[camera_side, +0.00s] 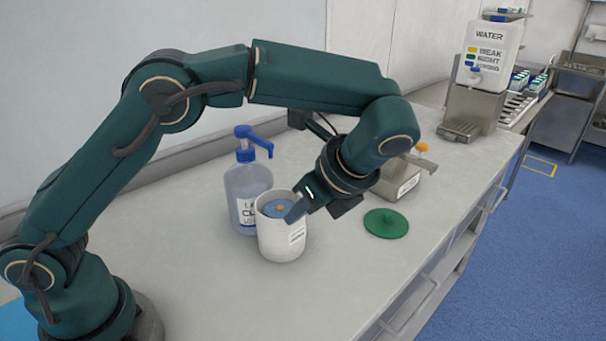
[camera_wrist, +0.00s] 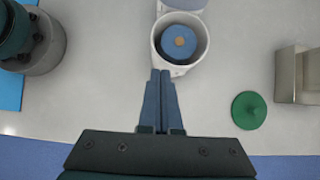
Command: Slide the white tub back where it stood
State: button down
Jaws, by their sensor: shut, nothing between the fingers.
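The white tub (camera_side: 282,240) stands upright on the table in front of the pump bottle, with a printed label on its side. It is open at the top and holds a round blue item with a tan centre. The tub (camera_wrist: 203,48) also shows at the top of the wrist view. My gripper (camera_side: 292,217) is shut and empty, its fingertips at the tub's right rim in the side view. In the wrist view my gripper (camera_wrist: 161,72) has its closed fingertips at the tub's near rim. I cannot tell whether they touch it.
A clear pump bottle (camera_side: 243,186) with a blue top stands close behind the tub. A green lid (camera_side: 386,223) lies flat to the right. A metal box (camera_side: 405,182) with an orange top and a water dispenser (camera_side: 490,50) stand farther back. The front tabletop is clear.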

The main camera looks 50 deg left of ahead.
aim_at(256, 203)
jog(key=a, duration=0.9)
jog(key=shift+s+a+f, duration=0.1)
jog(key=shift+a+f, duration=0.05)
jog(key=shift+f, duration=0.7)
jog(key=shift+f, duration=0.1)
jog(key=d, duration=1.1)
jog(key=shift+d, duration=0.2)
